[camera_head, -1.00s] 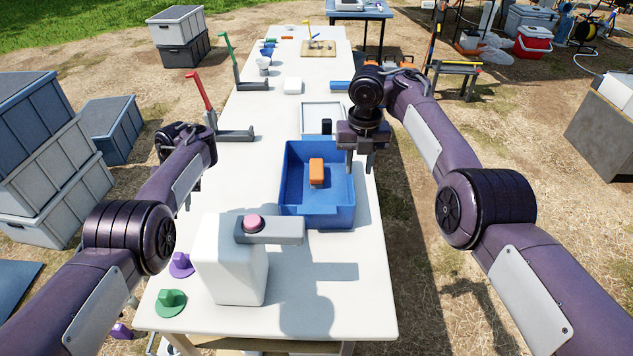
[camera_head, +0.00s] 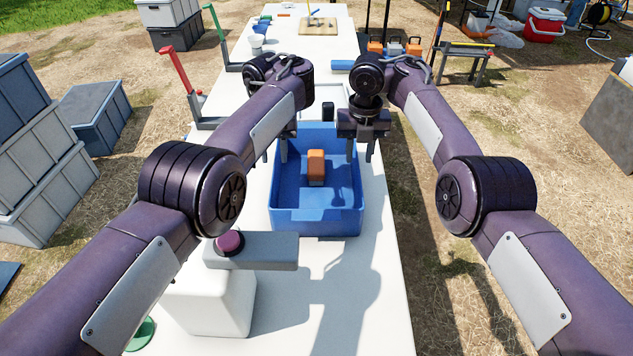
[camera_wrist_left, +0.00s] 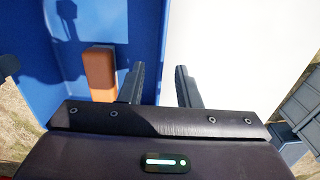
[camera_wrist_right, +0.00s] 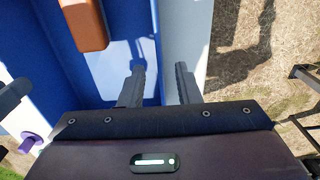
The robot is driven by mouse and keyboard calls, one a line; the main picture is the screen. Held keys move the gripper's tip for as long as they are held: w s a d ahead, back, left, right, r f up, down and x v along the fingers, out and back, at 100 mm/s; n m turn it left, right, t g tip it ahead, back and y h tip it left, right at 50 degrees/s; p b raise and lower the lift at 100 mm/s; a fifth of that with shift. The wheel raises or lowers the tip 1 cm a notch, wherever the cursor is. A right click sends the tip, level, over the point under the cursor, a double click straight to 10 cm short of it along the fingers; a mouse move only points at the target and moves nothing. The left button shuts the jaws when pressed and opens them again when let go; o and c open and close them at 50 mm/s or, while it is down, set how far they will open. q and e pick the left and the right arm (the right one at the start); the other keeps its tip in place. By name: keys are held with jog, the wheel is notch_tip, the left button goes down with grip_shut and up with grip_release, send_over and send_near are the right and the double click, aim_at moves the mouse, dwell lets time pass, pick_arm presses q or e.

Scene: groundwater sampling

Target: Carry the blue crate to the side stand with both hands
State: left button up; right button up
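The blue crate (camera_head: 315,224) stands on the white table (camera_head: 375,280) with an orange block (camera_head: 316,165) inside. My left gripper (camera_head: 287,150) is at the crate's left wall, partly hidden by my own arm. In the left wrist view (camera_wrist_left: 160,85) its fingers are apart, with the wall (camera_wrist_left: 149,45) between them. My right gripper (camera_head: 359,150) is at the right wall. In the right wrist view (camera_wrist_right: 162,84) its fingers are apart, one over the inside and one outside. I cannot tell which thing is the side stand.
Red (camera_head: 178,75) and green (camera_head: 217,35) levers stand along the left edge. Grey crates (camera_head: 45,180) are stacked at the left; a dark grey block (camera_head: 610,120) stands far right.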

aim_at(276, 175)
pick_arm(q)
jog(key=shift+r, duration=0.15)
pick_arm(e)
jog(key=shift+r, duration=0.15)
pick_arm(q)
jog(key=shift+s, duration=0.15)
pick_arm(e)
jog(key=shift+s, duration=0.15)
